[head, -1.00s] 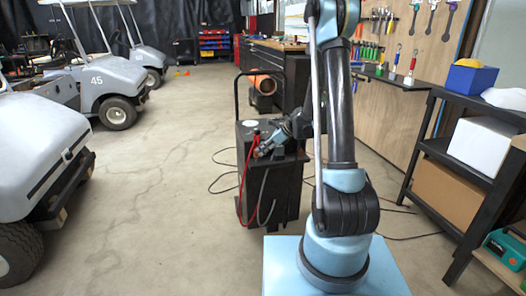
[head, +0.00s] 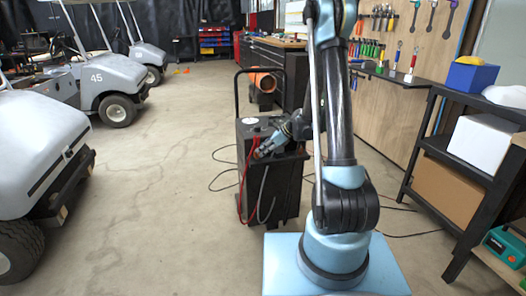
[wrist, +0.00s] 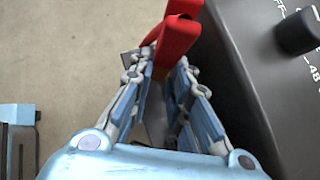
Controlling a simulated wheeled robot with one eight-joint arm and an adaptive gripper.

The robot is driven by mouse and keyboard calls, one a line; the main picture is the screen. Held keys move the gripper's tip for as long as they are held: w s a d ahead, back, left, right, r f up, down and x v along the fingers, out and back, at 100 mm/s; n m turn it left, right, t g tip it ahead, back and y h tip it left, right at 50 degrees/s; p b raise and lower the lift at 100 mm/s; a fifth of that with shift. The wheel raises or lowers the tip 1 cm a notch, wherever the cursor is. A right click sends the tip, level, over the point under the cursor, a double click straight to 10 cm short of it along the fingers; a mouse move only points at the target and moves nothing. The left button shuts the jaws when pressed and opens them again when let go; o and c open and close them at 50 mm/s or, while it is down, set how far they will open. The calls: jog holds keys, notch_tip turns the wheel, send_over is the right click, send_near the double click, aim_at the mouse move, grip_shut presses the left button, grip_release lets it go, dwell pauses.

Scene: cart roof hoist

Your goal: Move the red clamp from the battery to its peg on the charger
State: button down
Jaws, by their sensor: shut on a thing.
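My gripper (wrist: 163,68) is shut on the red clamp (wrist: 177,42), whose red handles stick out past the fingertips in the wrist view. In the head view my gripper (head: 264,150) is at the upper front of the black wheeled charger (head: 285,190). The charger's dark top (wrist: 262,80) fills the right of the wrist view, and the clamp is beside its edge. A red cable (head: 241,195) hangs down the charger's front left. The clamp's jaws are hidden, and I cannot make out its peg. I cannot pick out the battery.
A dark knob (wrist: 298,33) with white markings stands on the charger's top. Black cable lies on the floor around the charger. Golf carts (head: 108,80) stand at left, with open floor (head: 165,180) between. A black shelf (head: 440,155) stands at right.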

jog(key=shift+f, duration=0.5)
jog(key=c, duration=1.4)
grip_release()
jog(key=v, duration=1.1)
jog(key=shift+d+r, duration=0.3)
